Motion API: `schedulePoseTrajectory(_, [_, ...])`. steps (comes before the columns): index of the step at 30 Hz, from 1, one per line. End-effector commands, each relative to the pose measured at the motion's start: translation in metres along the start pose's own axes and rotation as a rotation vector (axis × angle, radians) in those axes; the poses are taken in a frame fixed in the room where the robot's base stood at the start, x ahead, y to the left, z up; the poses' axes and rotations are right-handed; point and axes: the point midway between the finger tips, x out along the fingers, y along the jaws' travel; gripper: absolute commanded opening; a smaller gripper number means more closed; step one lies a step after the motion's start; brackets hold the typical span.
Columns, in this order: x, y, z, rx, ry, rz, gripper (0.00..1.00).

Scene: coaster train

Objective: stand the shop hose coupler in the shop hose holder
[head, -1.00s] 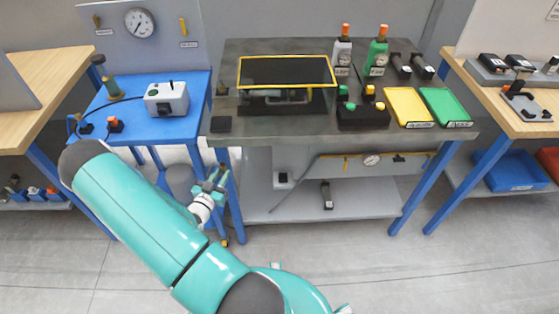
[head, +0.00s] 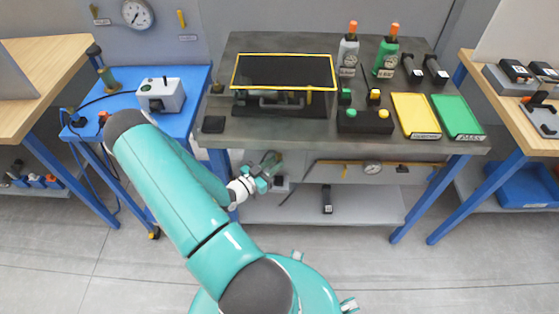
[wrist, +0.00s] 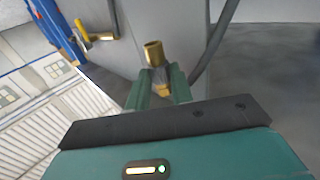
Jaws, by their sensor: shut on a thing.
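My gripper (head: 269,166) is below the front edge of the dark workbench, over the lower shelf area. In the wrist view its two green fingers (wrist: 158,84) are shut on a brass hose coupler (wrist: 153,52), whose open round end points away from the gripper. The coupler is too small to make out in the head view.
The dark workbench (head: 225,130) carries a yellow-framed panel (head: 285,70), two bottles, a black button box (head: 364,121), a yellow tray (head: 415,115) and a green tray (head: 457,117). A grey box (head: 160,95) with cables sits on the blue bench (head: 195,84). A dark hose (wrist: 214,42) runs close by the fingers.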

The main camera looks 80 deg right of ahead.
Motion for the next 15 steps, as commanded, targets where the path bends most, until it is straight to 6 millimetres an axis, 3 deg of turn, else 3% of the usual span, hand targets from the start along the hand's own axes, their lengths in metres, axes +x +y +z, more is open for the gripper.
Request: schedulePoseTrajectory(15, [-0.011,0.001,0.002,0.0,0.001,0.006,0.0])
